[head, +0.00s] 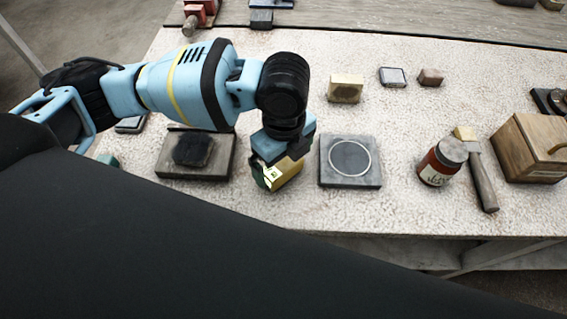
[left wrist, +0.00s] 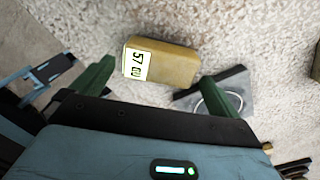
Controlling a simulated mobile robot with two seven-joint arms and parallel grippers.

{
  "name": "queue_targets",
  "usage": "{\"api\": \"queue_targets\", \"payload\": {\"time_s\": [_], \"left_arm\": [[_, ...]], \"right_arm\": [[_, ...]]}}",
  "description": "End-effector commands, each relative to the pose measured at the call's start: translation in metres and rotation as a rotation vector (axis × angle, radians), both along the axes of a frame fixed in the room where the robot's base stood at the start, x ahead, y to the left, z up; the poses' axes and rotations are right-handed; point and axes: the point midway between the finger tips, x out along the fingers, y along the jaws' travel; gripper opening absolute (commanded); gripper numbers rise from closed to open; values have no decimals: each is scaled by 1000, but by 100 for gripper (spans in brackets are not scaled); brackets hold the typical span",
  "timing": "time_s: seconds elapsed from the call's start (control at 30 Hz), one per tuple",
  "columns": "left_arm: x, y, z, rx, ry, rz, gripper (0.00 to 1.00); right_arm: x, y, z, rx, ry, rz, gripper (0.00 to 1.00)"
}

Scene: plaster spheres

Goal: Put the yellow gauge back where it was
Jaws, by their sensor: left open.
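The yellow gauge (head: 289,176) sits on the speckled table between two square plates. It also shows in the left wrist view (left wrist: 175,65), with a white display reading what looks like 57. My left gripper (head: 276,165) is over the gauge and hides part of it. In the left wrist view its two green fingers (left wrist: 158,72) stand wide apart, with the gauge between and beyond their tips; I cannot tell whether they touch it. The plate with a white ring (head: 373,183) is right of the gauge. The plate with a dark pad (head: 168,171) is left of it. My right gripper is not in view.
A yellowish block (head: 345,89), a grey block (head: 393,76) and a brown block (head: 431,77) lie farther back. The table's front edge is close to the gauge.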

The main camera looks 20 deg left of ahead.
Motion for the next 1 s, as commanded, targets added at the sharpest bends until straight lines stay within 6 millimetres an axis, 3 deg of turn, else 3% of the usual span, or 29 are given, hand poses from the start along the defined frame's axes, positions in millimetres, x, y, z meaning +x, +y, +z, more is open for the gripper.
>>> {"api": "queue_targets", "payload": {"time_s": [0.2,0.4,0.6,1.0], "left_arm": [[1,-1,49,-3,-7,-2,100],[0,-1,79,-1,-4,-2,100],[0,-1,92,0,-1,-1,100],[0,0,93,0,1,-1,100]], "right_arm": [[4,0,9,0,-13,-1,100],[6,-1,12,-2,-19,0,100],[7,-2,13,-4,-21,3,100],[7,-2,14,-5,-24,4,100]]}}
